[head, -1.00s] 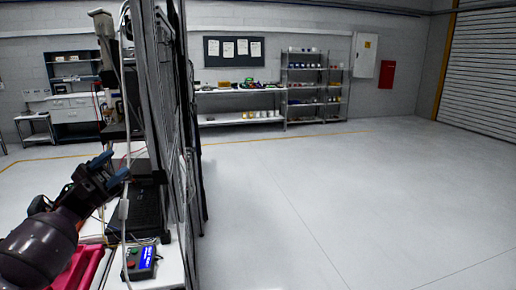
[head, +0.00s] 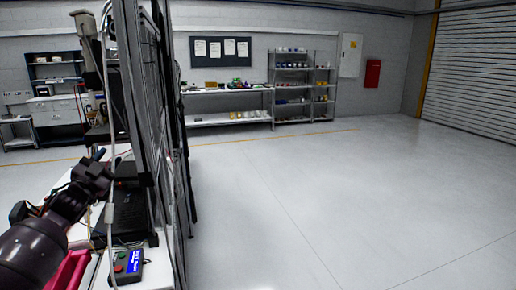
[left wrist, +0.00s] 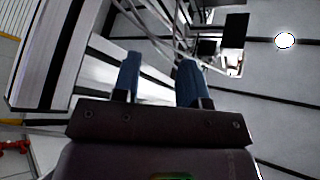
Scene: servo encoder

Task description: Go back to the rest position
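My left gripper (head: 101,158) shows at the left of the head view, raised above the white workbench (head: 158,277) near the dark equipment. In the left wrist view its two blue fingers (left wrist: 158,80) stand well apart with nothing between them, so it is open and empty. My right gripper is in neither view.
A control box with a blue screen (head: 127,264) and a black device (head: 122,215) sit on the bench. A tall dark frame (head: 150,120) stands at its right edge. Shelves (head: 300,90) and a red wall box (head: 372,73) are far back. Open floor (head: 320,210) fills the right.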

